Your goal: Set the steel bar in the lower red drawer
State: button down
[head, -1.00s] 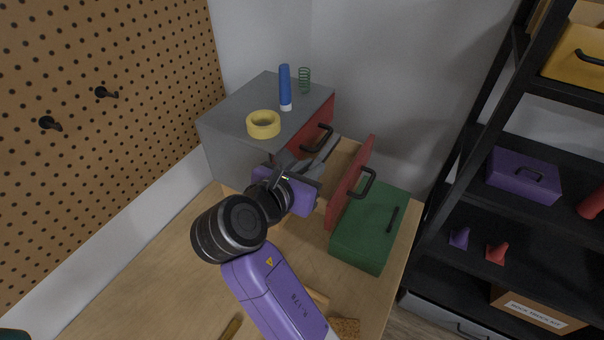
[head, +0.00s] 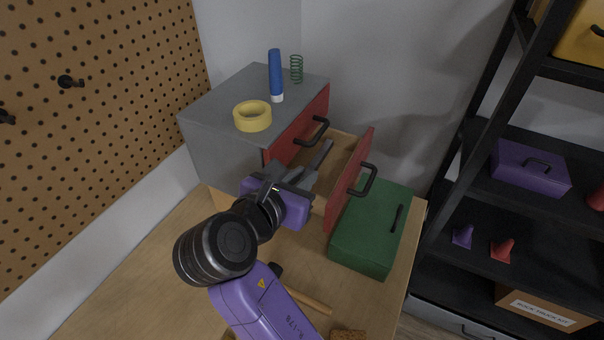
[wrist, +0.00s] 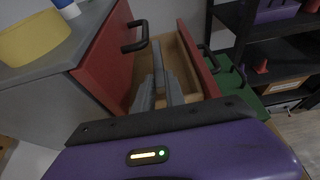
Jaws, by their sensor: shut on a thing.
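The lower red drawer (head: 349,181) is pulled open, with its pale wooden inside showing behind the red front. It also shows in the wrist view (wrist: 199,62). My gripper (head: 302,175) is at the drawer's opening, between the cabinet and the drawer front. Its grey fingers (wrist: 160,92) are shut on the steel bar (head: 321,154), a slim grey bar pointing away along the drawer. The bar's far part shows between the fingers in the wrist view (wrist: 157,62). I cannot tell whether the bar touches the drawer floor.
The grey cabinet (head: 215,105) carries a yellow tape roll (head: 252,117), a blue marker (head: 275,72) and a green spring (head: 296,68). The upper red drawer (head: 290,142) is shut. A green box (head: 365,245) stands close beyond the open drawer front. A black shelf rack stands at right.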

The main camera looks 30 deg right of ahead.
jog(key=shift+f, duration=0.4)
jog(key=c, duration=1.4)
grip_release()
jog(key=shift+r, duration=0.2)
jog(key=v, duration=0.4)
jog(key=b+v, duration=0.1)
jog(key=v, duration=0.7)
jog(key=shift+r, duration=0.45)
